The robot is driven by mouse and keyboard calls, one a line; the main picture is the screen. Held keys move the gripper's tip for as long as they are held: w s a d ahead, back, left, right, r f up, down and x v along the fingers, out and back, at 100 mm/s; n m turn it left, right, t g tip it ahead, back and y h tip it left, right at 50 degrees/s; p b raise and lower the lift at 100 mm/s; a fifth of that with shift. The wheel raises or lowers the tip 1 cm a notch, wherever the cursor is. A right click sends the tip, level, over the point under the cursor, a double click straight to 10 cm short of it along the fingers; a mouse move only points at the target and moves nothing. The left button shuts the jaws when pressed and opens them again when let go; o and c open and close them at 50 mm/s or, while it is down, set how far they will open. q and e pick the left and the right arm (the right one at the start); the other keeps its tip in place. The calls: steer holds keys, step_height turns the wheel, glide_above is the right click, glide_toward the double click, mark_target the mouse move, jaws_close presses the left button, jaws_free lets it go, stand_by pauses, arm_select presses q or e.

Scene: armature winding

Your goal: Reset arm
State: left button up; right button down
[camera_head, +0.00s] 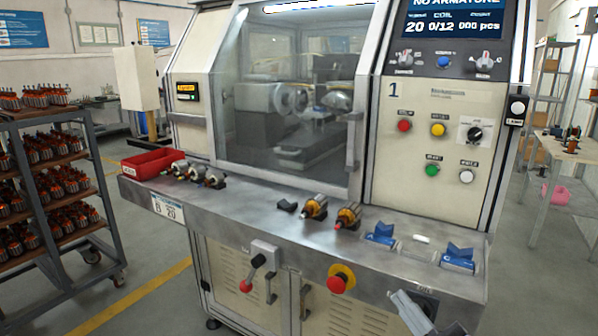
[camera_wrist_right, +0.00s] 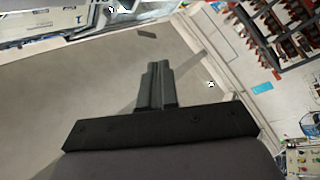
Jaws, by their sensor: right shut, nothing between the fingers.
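My right gripper (camera_head: 408,308) is at the bottom right of the head view, below and in front of the machine's ledge. It appears pale grey there. In the right wrist view its two dark fingers (camera_wrist_right: 157,85) are together, with nothing between them, over a plain grey floor. My left gripper is not in view. The winding machine (camera_head: 290,110) stands ahead with its window closed, and its display reads "NO ARMATURE" and "COIL 0/12".
The ledge (camera_head: 260,212) holds a red bin (camera_head: 151,163), several grey-ended parts, two copper armatures (camera_head: 347,216) and two blue holders (camera_head: 458,255). A rack of armatures (camera_head: 60,190) stands left.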

steer(key=s+d+f+m+g+h, duration=0.1)
steer(key=s+f+m+g+h, duration=0.1)
steer(key=s+f, duration=0.4)
steer(key=s+d+f+m+g+h, duration=0.1)
steer(key=s+f+m+g+h, duration=0.2)
steer(key=f, duration=1)
steer(key=s+d+f+m+g+h, duration=0.1)
steer(key=s+f+m+g+h, duration=0.2)
steer(key=s+f+m, duration=0.4)
step_height(320, 180, down, 3)
steer(key=s, duration=0.2)
steer(key=shift+s+d+g, duration=0.2)
steer(key=shift+s+g, duration=0.1)
steer(key=shift+g, duration=0.1)
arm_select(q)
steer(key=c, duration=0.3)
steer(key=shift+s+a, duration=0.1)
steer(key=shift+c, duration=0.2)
arm_select(e)
steer(key=shift+w+a, duration=0.1)
